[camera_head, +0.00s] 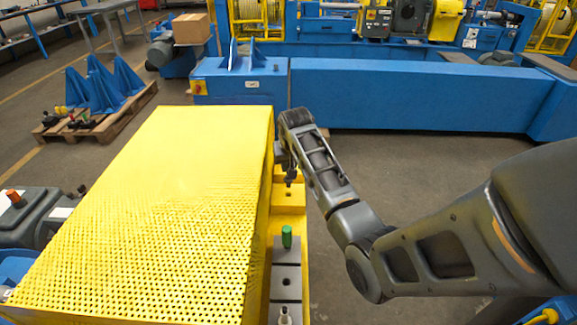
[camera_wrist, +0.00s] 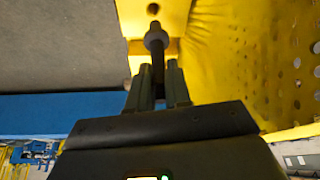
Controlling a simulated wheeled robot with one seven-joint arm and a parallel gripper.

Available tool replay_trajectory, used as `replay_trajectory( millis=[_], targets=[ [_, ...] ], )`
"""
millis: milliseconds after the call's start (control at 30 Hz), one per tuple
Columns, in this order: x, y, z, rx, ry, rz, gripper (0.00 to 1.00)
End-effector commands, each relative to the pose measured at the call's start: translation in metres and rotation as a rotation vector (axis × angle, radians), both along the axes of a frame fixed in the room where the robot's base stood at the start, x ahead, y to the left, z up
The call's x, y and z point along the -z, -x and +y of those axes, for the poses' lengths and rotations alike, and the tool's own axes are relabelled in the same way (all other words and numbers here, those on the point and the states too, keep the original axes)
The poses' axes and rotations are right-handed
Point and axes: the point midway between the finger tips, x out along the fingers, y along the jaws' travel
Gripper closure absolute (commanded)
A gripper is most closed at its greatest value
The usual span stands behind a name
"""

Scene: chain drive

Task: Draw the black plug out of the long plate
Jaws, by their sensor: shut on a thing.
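My gripper (camera_wrist: 160,82) is shut on the black plug (camera_wrist: 156,42), which has a dark shaft, a grey collar and a narrow end pointing away from the fingers. In the head view my gripper (camera_head: 289,168) is at the right side of the yellow cover, and the dark plug (camera_head: 291,178) shows small below it, over a yellow ledge. A dark round hole (camera_wrist: 153,9) shows in the yellow surface just beyond the plug's narrow end; the end seems apart from it. A long grey plate (camera_head: 287,277) lies nearer, with a green plug (camera_head: 287,237) standing upright on it.
The perforated yellow cover (camera_head: 150,210) stands close to my gripper's left in the head view. A pale fitting (camera_head: 284,316) is at the near end of the grey plate. A blue beam (camera_head: 420,95) runs behind. Bare floor (camera_head: 430,160) lies right of the ledge.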

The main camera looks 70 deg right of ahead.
Motion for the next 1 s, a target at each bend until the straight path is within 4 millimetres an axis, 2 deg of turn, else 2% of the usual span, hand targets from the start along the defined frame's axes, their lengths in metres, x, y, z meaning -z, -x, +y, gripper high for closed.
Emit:
replay_trajectory(
  millis=[500,1000],
  targets=[
    [-0.024,0.000,0.000,0.000,0.002,-0.001,1.00],
    [-0.026,0.000,0.000,0.000,0.001,-0.001,1.00]
  ],
)
